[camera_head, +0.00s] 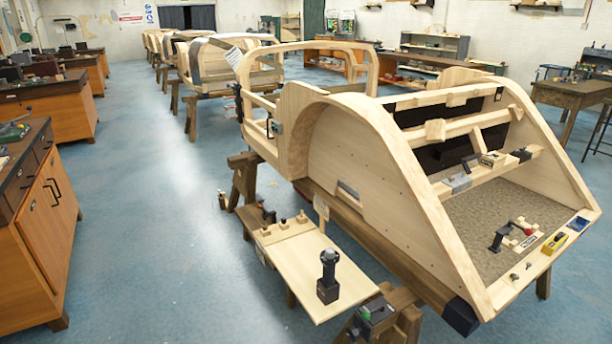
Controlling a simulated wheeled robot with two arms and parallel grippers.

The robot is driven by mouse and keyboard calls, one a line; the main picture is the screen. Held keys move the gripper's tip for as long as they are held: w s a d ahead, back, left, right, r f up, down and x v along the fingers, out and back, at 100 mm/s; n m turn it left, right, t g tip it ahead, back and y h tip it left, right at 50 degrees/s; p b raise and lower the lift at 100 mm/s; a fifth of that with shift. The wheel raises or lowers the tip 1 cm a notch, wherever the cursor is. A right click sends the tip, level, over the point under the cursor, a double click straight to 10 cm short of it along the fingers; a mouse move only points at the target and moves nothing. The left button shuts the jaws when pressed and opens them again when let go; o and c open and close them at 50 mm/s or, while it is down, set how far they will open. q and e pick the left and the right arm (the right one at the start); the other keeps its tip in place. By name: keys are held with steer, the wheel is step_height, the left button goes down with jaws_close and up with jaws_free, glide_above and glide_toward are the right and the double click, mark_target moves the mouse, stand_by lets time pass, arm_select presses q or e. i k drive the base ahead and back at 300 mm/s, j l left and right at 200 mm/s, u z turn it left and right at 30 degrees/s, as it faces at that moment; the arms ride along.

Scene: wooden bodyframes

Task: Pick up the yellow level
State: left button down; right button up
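A small yellow block-shaped thing (554,244), which looks like the yellow level, lies on the front wooden ledge of the nearest bodyframe (410,190), at the lower right. Its details are too small to make out. A blue item with some yellow on it (578,223) lies just right of it on the same ledge. Neither of my grippers shows in the head view.
A light wooden board (300,262) carries a dark upright tool (328,275). Open blue floor (160,250) lies between the bodyframe and the left cabinets (40,220).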

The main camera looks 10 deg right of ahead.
mark_target(558, 240)
steer(key=z, duration=1.65)
steer(key=u, duration=0.55)
steer(key=i+l+u, duration=0.3)
steer(key=l+u, duration=0.3)
steer(key=i+l+u, duration=0.3)
steer(key=l, duration=0.25)
steer(key=k, duration=0.1)
